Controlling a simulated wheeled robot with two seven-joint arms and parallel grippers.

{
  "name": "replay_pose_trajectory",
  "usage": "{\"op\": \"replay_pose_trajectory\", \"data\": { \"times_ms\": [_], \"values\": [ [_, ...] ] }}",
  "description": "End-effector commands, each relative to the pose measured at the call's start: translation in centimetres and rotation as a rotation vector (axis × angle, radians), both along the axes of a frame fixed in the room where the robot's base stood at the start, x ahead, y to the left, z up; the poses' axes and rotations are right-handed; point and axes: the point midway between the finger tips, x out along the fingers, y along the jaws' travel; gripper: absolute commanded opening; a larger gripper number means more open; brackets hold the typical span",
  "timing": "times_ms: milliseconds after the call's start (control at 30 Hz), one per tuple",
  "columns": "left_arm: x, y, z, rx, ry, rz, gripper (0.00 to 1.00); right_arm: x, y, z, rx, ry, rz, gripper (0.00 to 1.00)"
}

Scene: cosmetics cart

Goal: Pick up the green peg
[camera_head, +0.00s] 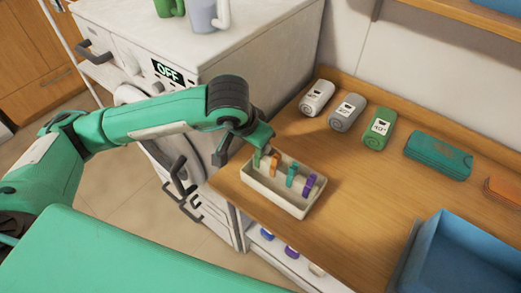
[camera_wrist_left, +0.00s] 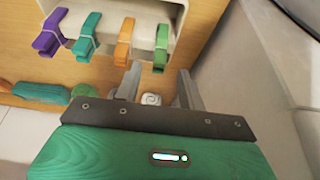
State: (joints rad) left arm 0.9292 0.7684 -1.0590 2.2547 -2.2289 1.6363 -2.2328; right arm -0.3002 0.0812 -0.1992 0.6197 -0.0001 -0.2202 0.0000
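The green peg (camera_head: 258,157) stands at the left end of a white tray (camera_head: 305,210) on the wooden top. Orange (camera_head: 275,163), teal (camera_head: 291,175) and purple (camera_head: 309,186) pegs stand in a row beside it. In the left wrist view the green peg (camera_wrist_left: 161,48) is at the right end of the row. My left gripper (camera_wrist_left: 158,88) is open, its two fingers apart with nothing between them. The green peg lies just beyond the fingertips, roughly in line with the gap. In the head view the arm's end partly covers the tray's far left corner. My right gripper is not in view.
Green folded cloths (camera_head: 438,156) and a blue bin (camera_head: 465,262) are to the right. A white appliance marked OFF (camera_head: 190,50) stands at left. The wood between tray and bin is clear.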

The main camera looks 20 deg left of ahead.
Motion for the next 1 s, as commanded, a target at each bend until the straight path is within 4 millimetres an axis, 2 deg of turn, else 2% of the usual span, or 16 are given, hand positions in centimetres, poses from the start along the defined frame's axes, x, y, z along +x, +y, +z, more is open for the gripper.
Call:
{"op": "replay_pose_trajectory", "data": {
  "times_ms": [100, 300, 567, 800, 1000],
  "values": [
    [0.4, -0.3, -1.1, 0.0, 0.006, 0.002, 0.4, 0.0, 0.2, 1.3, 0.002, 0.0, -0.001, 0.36],
    [1.2, -0.7, -3.2, -0.001, 0.004, 0.0, 0.4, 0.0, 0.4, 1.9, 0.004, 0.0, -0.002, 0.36],
    [1.3, -0.7, -3.6, -0.001, 0.0, 0.0, 0.4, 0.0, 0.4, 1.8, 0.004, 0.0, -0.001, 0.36],
    [1.3, -0.7, -3.6, -0.001, 0.0, 0.0, 0.0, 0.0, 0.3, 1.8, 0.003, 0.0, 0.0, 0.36],
    [1.3, -0.7, -3.6, -0.001, 0.0, 0.0, 0.0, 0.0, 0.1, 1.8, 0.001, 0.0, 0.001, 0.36]
  ]
}}
